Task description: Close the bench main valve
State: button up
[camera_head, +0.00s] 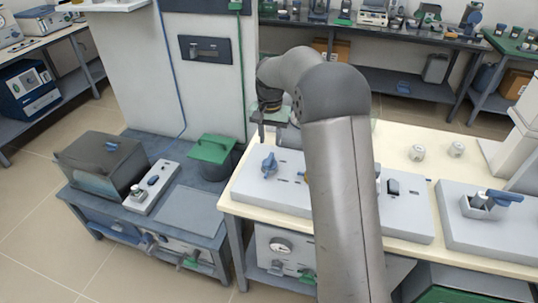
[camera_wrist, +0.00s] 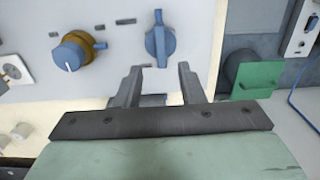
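A white panel (camera_head: 255,186) on the cream bench carries a blue lever-shaped valve handle (camera_head: 269,163) near its left end. The handle also shows in the wrist view (camera_wrist: 160,40), roughly in line with the gap between my fingers. My gripper (camera_wrist: 161,72) is open and empty, with its fingertips close to the handle; I cannot tell whether they touch it. Another blue handle (camera_head: 505,197) sits on a separate white block at the right. I see no label showing which is the bench main valve.
A blue knob with a brass ring (camera_wrist: 76,52) sits beside the handle on the panel. A green-lidded pot (camera_head: 210,150) and a dark box (camera_head: 102,163) stand on the low left table. Two small white knobs (camera_head: 417,153) (camera_head: 456,149) are behind the panel.

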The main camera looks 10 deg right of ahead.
aim_at(269, 158)
notch_tip(269, 158, down, 8)
jog(key=shift+r+p, duration=0.1)
jog(key=shift+p, duration=0.2)
grip_shut()
